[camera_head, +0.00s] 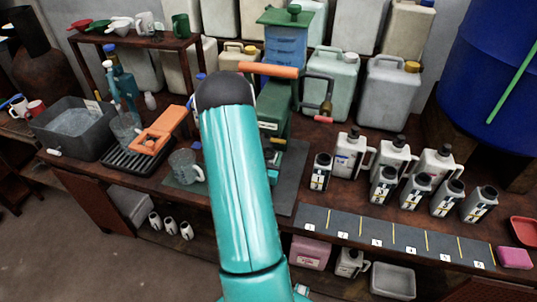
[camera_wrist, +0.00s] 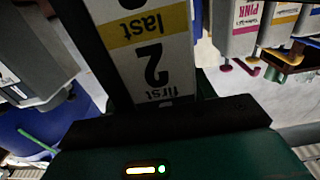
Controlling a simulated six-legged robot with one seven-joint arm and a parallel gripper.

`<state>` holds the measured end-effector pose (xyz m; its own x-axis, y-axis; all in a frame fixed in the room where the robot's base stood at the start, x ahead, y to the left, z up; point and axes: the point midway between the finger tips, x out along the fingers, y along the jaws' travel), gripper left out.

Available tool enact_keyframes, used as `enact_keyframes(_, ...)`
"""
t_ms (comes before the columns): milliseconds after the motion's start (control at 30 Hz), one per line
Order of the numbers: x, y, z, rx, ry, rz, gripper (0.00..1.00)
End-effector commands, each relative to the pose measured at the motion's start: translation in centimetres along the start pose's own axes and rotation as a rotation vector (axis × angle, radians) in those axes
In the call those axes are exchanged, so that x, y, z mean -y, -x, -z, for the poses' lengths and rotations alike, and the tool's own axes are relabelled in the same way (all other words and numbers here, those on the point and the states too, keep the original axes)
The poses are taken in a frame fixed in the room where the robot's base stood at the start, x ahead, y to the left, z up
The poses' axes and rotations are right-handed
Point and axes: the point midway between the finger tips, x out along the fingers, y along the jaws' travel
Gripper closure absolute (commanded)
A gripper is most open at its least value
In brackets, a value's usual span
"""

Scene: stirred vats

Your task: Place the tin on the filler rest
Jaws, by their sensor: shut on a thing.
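My gripper (camera_wrist: 155,120) is shut on the tin (camera_wrist: 150,65) in the wrist view. The tin fills the upper middle there, with dark sides and a white and yellow label reading "first", "2" and "last" upside down. In the head view my teal arm covers the middle and hides the gripper and the held tin. The green filler (camera_head: 275,118), with an orange handle, stands at the back of the bench behind my arm. Its rest is mostly hidden by my arm, so I cannot tell how far the tin is from it.
Several small numbered tins (camera_head: 383,185) and larger jugs (camera_head: 347,155) stand on the right bench behind a numbered strip (camera_head: 395,237). A glass jug (camera_head: 186,166) stands left of my arm. A grey basin (camera_head: 75,125) and a blue drum (camera_head: 490,70) flank the bench.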

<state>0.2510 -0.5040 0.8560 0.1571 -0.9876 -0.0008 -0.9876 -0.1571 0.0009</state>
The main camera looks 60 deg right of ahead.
Motion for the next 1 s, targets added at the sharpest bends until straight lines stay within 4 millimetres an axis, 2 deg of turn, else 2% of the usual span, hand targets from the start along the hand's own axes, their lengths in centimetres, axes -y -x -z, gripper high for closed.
enact_keyframes(467, -0.35, 0.64, -0.59, -0.001, 0.001, -0.002, 0.70)
enact_keyframes(500, -0.36, 0.64, -0.66, -0.001, 0.000, -0.002, 0.44)
enact_keyframes(600, -0.36, 0.63, -0.61, -0.001, 0.000, -0.002, 0.24)
enact_keyframes(1000, -0.24, 0.78, -0.37, 0.000, 0.000, 0.000, 0.24)
